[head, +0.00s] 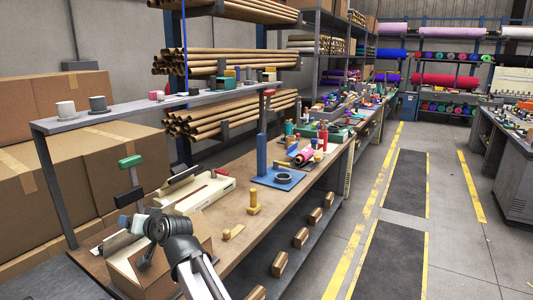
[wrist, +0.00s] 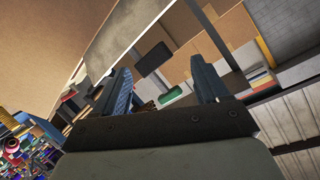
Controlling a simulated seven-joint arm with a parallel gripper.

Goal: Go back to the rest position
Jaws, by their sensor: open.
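My gripper (head: 124,222) is at the lower left in the head view, above the near left end of the brown workbench (head: 232,208). In the wrist view its two blue-grey fingers (wrist: 163,88) stand apart with a clear gap, so it is open. Nothing is held between them. A green-handled press lever (head: 130,161) rises just behind the gripper in the head view. A green piece (wrist: 171,96) shows beyond the gap in the wrist view.
A cardboard box (head: 128,274) is close below my gripper. A grey shelf (head: 130,107) with spools runs above the bench. A yellow peg (head: 253,197) and a blue stand (head: 278,178) are further right. The aisle floor (head: 455,262) is clear.

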